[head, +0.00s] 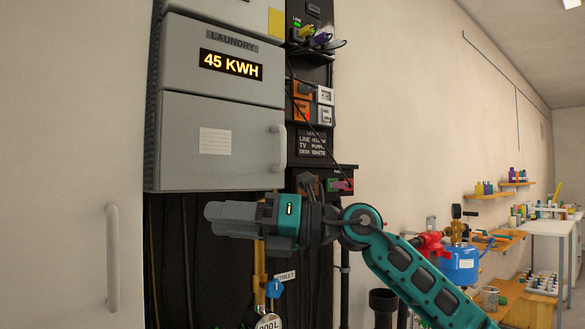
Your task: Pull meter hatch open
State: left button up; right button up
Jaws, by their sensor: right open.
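The meter hatch (185,150) is a grey door with a small white label, on the grey box at the upper left. It looks closed. Its upright grey handle (277,148) is on its right side. Above the hatch is a panel with a lit display (231,64) reading 45 KWH under the word LAUNDRY. My right gripper (212,219) is open, points left and is just below the hatch's bottom edge in the picture, lower than the handle and apart from it. Nothing shows in its jaws. My left gripper is not in view.
A black panel with plugs (318,38), orange and white switches (302,105) and hanging cables stands right of the hatch. A gauge (268,321) and blue valve (274,288) are below my gripper. A white door handle (112,258) is at left. Shelves and a workbench are far right.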

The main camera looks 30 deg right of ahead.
jog(key=s+d+r+n+t+h+b, duration=0.1)
jog(key=s+d+r+t+h, duration=0.2)
jog(key=d+r, duration=0.35)
jog(key=m+t+h+b, duration=0.1)
jog(key=m+t+h, duration=0.15)
jog(key=h, duration=0.45)
send_near(285, 141)
jog(key=shift+n+t, duration=0.25)
jog(key=shift+t, duration=0.2)
jog(key=x, duration=0.5)
jog(key=p+x, duration=0.1)
jog(key=x, duration=0.2)
jog(key=shift+w+f, duration=0.1)
jog(key=shift+f, duration=0.25)
grip_shut()
